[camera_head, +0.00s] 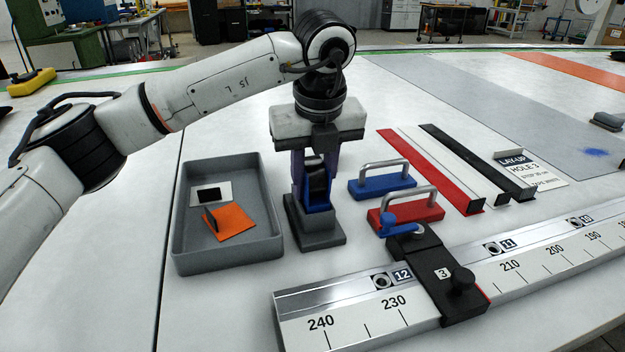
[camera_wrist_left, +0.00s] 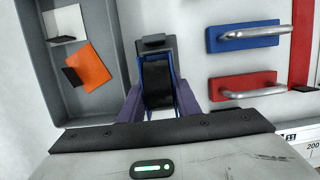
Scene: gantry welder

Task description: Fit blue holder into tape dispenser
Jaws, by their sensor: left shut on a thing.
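The blue holder (camera_head: 319,222) has a dark roll between its sides. It sits low at the grey tape dispenser (camera_head: 317,241), which stands on the table right of the grey tray. My left gripper (camera_head: 315,185) points straight down from above, and its purple fingers are shut on the blue holder. In the left wrist view the gripper (camera_wrist_left: 159,100) has a finger on each side of the holder (camera_wrist_left: 174,78), with the dark dispenser end (camera_wrist_left: 154,43) beyond it. I cannot tell whether the holder is fully seated. My right gripper is not in view.
A grey tray (camera_head: 178,230) holds an orange piece (camera_head: 235,223) and a white card with a dark patch (camera_head: 222,190). Blue (camera_head: 367,187) and red (camera_head: 427,213) handled blocks lie right of the dispenser. A metal ruler rail (camera_head: 345,322) with a black stop (camera_head: 445,290) crosses in front.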

